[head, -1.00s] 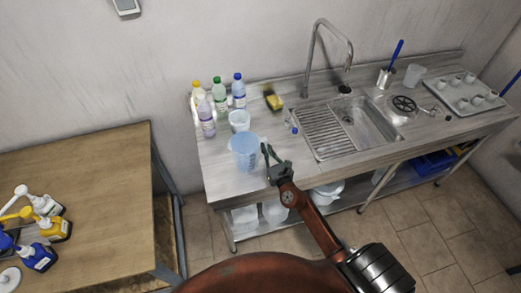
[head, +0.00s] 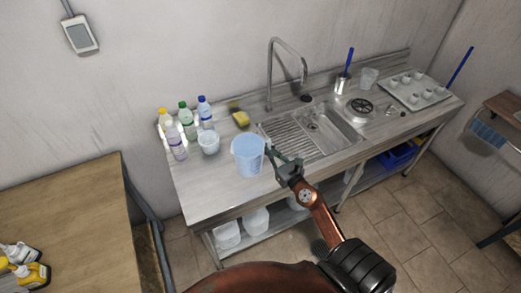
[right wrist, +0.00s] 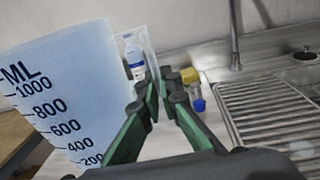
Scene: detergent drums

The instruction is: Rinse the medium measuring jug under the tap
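The largest measuring jug (head: 248,158), translucent blue with ML marks, stands upright on the counter left of the sink; it fills the left of the right wrist view (right wrist: 60,95). A smaller translucent jug (head: 208,144) stands behind it to the left, partly hidden in the right wrist view (right wrist: 151,50). A small clear cup (head: 369,78) stands beyond the sink. I cannot tell for certain which is the medium one. My right gripper (head: 281,156) is empty, its fingers a little apart, just right of the largest jug. The tap (head: 273,75) arches over the sink (head: 325,130). My left gripper is out of view.
Several bottles (head: 188,120) and a yellow sponge (head: 241,118) line the counter's back. A tray of cups (head: 414,90) is at the far right. The front-left counter (head: 205,195) is clear.

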